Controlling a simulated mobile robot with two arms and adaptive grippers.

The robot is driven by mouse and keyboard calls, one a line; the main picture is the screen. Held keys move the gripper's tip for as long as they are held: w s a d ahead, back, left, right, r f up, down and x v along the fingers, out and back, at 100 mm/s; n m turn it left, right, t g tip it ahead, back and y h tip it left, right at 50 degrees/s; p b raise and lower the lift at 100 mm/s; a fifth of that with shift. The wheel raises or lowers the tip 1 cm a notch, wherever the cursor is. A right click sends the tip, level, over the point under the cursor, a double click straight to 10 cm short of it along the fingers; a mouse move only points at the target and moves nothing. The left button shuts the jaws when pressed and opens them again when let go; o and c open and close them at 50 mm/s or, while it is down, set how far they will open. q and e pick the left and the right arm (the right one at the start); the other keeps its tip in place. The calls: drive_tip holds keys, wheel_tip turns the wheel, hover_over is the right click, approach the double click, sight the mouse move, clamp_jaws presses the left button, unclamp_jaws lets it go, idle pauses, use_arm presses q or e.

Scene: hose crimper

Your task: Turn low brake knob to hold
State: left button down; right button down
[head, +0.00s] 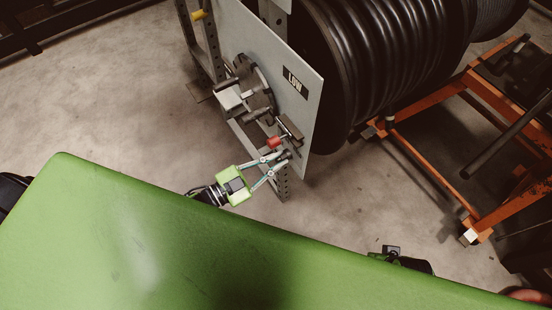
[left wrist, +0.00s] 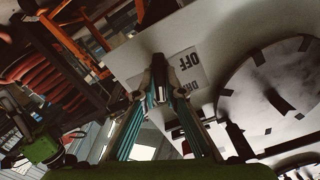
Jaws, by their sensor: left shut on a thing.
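The grey LOW panel (head: 295,75) stands upright in front of the hose reel. My left gripper (head: 283,158) is at its lower front edge, shut on the small dark brake knob. In the left wrist view the dark knob (left wrist: 158,72) sits between the fingertips of my left gripper (left wrist: 160,97). A white label (left wrist: 188,68) behind it reads OFF, with other lettering partly covered. The fingers hide part of the knob, and I cannot tell its exact setting. My right gripper's fingers do not show.
Above the left gripper are a red knob (head: 273,142), a dark bar handle (head: 290,128) and a round dark wheel (head: 255,85) on the panel. A black hose reel (head: 370,60) and an orange frame (head: 430,180) stand to the right. The floor at left is clear.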

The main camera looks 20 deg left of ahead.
use_arm(q)
drive_tip(key=shift+m, duration=0.7)
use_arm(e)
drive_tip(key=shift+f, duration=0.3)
use_arm(q)
drive_tip(key=c, duration=2.1)
unclamp_jaws()
drive_tip(key=shift+s+a, duration=0.1)
drive_tip(key=shift+s, duration=0.05)
drive_tip(key=v, duration=1.1)
drive_tip(key=shift+s+a, duration=0.25)
